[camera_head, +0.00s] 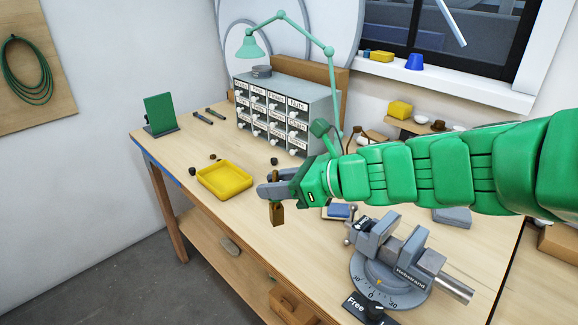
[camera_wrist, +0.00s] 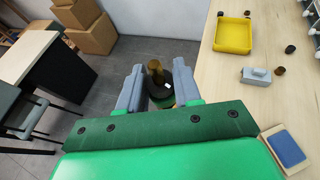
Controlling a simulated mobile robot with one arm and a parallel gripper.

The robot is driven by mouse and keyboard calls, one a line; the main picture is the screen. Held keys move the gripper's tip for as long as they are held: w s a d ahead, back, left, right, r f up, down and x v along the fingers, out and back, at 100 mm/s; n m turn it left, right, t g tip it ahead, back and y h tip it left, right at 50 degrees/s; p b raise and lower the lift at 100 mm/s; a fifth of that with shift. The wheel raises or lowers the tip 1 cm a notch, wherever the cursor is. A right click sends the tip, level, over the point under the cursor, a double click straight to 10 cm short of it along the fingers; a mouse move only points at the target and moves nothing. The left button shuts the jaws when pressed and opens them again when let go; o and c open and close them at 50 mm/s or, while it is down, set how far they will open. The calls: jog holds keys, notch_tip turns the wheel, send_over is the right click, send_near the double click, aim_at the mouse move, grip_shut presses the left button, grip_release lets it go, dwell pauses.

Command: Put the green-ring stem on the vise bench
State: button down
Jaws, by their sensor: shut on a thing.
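My gripper (camera_head: 265,192) is shut on a brass-coloured stem (camera_head: 277,214), which hangs upright below the fingers in the head view. In the wrist view the stem (camera_wrist: 155,67) is between the two grey fingers, with a dark round collar and a bit of green by it. I cannot clearly make out a full green ring. The wooden bench (camera_head: 330,240) carries a grey vise (camera_head: 395,262) at the right, below my arm. In the wrist view the stem shows against the floor, left of the bench's edge.
A yellow tray (camera_head: 225,181) lies on the bench left of my gripper. A blue-topped block (camera_head: 338,211) lies near the vise. A drawer cabinet (camera_head: 288,110) and a green lamp (camera_head: 250,47) stand behind. Bare wood shows between tray and vise.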

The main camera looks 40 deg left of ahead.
aim_at(280, 204)
notch_tip(280, 204, down, 5)
jog(key=shift+s+a, duration=0.1)
jog(key=shift+a, duration=0.05)
jog(key=w+a+f, duration=0.3)
jog(key=a+f, duration=0.3)
jog(key=w+a+f, duration=0.3)
jog(key=a+f, duration=0.3)
jog(key=f, duration=0.1)
jog(key=shift+w, duration=0.35)
dwell(0.4)
jog(key=c, duration=0.8)
grip_release()
jog(key=shift+f, duration=0.15)
jog(key=v, duration=1.2)
